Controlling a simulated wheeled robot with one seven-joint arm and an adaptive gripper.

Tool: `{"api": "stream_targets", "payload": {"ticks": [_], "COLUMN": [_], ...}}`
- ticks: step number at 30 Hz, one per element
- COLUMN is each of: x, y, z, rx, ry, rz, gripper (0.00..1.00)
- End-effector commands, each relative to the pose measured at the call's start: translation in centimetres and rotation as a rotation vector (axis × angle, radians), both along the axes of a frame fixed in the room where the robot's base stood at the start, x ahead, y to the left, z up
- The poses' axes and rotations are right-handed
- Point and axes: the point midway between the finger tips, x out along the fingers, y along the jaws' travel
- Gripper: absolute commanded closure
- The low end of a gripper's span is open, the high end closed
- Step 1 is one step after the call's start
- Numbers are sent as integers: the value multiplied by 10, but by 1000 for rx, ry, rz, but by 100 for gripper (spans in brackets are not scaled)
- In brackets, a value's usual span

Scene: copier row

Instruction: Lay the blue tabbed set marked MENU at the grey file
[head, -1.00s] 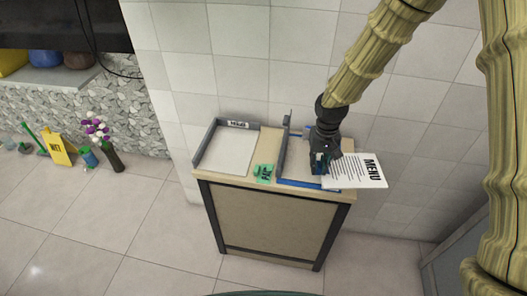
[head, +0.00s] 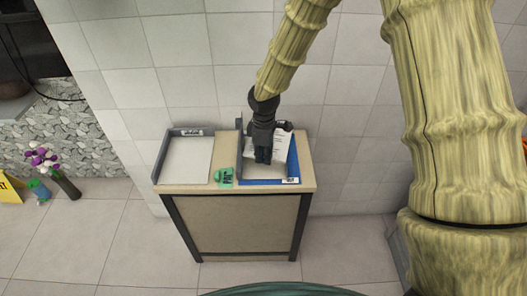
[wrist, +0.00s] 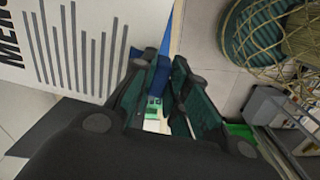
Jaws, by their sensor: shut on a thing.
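My gripper (head: 263,157) is shut on the blue tab (wrist: 160,76) of the MENU set, whose white printed sheet (wrist: 75,45) fills the left of the wrist view. In the head view the sheet (head: 284,142) shows partly behind my gripper, over the right-hand blue file (head: 262,182). I cannot tell whether it touches that file. The grey file (head: 160,160) stands on the left of the cabinet top, with a small label at its back and a pale bottom or sheet inside.
Both files stand on a wooden-topped cabinet (head: 235,192) against a tiled wall. A green marked card or block (head: 224,177) lies between them at the front. A grey upright wall (head: 239,140) rises beside the blue file. A flower vase (head: 66,185) stands on the floor at left.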

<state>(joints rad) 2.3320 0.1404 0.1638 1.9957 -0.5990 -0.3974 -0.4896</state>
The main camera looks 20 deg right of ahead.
Motion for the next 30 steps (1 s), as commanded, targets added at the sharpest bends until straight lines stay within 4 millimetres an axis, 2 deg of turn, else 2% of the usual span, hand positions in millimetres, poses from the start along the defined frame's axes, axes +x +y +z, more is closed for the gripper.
{"api": "stream_targets", "payload": {"ticks": [10, 28, 30], "x": [1, 0, 0], "y": [-2, -4, -4], "z": [4, 6, 0], "rx": [-3, -7, -7], "ry": [-4, -7, -7], "rz": [209, 230, 230], "gripper": [100, 100, 100]}}
